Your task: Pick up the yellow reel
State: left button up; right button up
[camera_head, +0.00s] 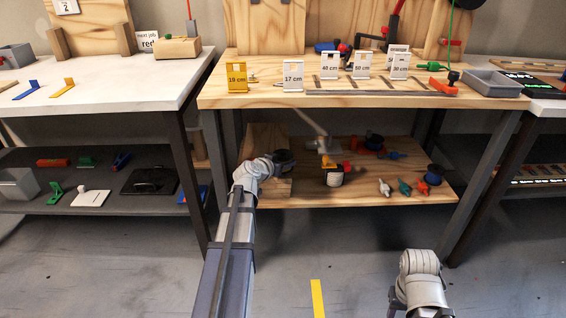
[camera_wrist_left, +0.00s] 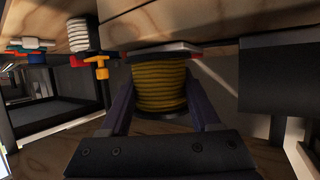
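The yellow reel (camera_wrist_left: 160,86) is in the left wrist view, with yellow windings between a dark flange and a red-and-grey flange. The dark fingers of my left gripper (camera_wrist_left: 160,100) lie on either side of its windings. I cannot tell whether both fingers press on it. In the head view my left gripper (camera_head: 285,160) is at the wooden block on the lower shelf, and I cannot make out the reel there. The right arm shows at the lower right of the head view, but its fingers do not show.
The lower shelf (camera_head: 390,200) holds a white reel (camera_head: 334,179), an orange clamp (camera_head: 350,167) and several small coloured tools to the right. The wooden tabletop (camera_head: 225,97) is above the left gripper. A table leg (camera_head: 480,175) stands right.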

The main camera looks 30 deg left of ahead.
pick_arm(q)
grip_shut()
jog(key=shift+r, duration=0.15)
dwell(0.4)
notch_tip(320, 180, up, 10)
jog(key=p, duration=1)
